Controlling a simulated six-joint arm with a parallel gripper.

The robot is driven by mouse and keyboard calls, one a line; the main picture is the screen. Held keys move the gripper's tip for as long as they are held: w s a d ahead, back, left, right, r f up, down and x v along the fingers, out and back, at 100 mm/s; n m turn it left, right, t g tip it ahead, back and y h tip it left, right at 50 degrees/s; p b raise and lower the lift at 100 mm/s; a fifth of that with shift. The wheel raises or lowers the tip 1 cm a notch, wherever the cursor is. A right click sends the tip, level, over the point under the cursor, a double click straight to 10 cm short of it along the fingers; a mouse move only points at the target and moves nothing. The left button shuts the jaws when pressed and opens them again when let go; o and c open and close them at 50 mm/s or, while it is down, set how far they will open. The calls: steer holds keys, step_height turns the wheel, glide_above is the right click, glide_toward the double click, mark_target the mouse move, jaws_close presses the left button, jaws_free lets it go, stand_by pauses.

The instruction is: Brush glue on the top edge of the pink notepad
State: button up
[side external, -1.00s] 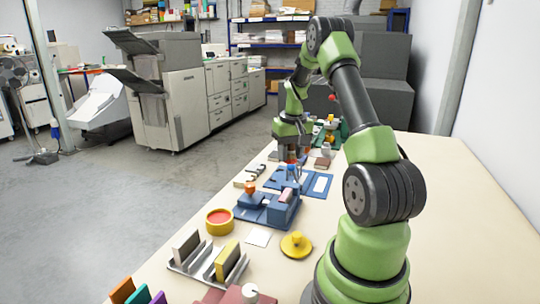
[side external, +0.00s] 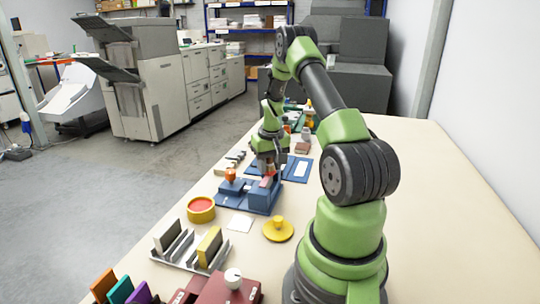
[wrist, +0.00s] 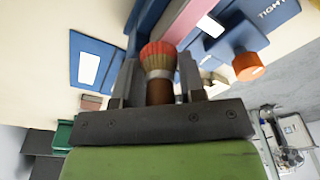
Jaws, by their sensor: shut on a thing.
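The pink notepad (wrist: 190,18) shows in the wrist view as a pink strip with a pale label, held in a blue fixture (wrist: 150,18). In the side view the fixture (side external: 232,201) stands mid-table, and the notepad is mostly hidden by my gripper. My gripper (side external: 268,170) is just above the fixture's right block, shut on a brush (wrist: 158,62). The brush has a brown handle, a pale metal collar and tan bristles with red-orange tips. The bristle tips appear close to the notepad's edge; I cannot tell whether they touch. The yellow pot (side external: 201,216) with red contents stands nearer the camera.
An orange knob (wrist: 249,66) rises from the fixture. A yellow knobbed disc (side external: 278,230), a white sheet (side external: 240,223) and a rack of pads (side external: 205,262) lie nearer the camera. A blue board (side external: 299,168) lies beyond the fixture. The table's right side is clear.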

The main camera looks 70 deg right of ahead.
mark_target(261, 188)
steer(key=shift+a, duration=3.95)
steer(key=shift+d, duration=4.15)
steer(key=shift+d+r, duration=0.1)
steer(key=shift+r, duration=3.9)
steer(key=w+a+r+n, duration=0.1)
steer(key=w+a+n, duration=0.1)
steer(key=w+a, duration=0.35)
steer(key=w+a+r+n, duration=0.1)
steer(key=w+a+n, duration=0.1)
steer(key=a, duration=0.6)
steer(key=s+a+r+n+y, duration=0.1)
steer(key=a+n, duration=0.4)
steer(key=a, duration=1.3)
steer(key=shift+a+r+n, duration=0.15)
steer(key=shift+a+n, duration=0.05)
steer(key=shift+n, duration=0.1)
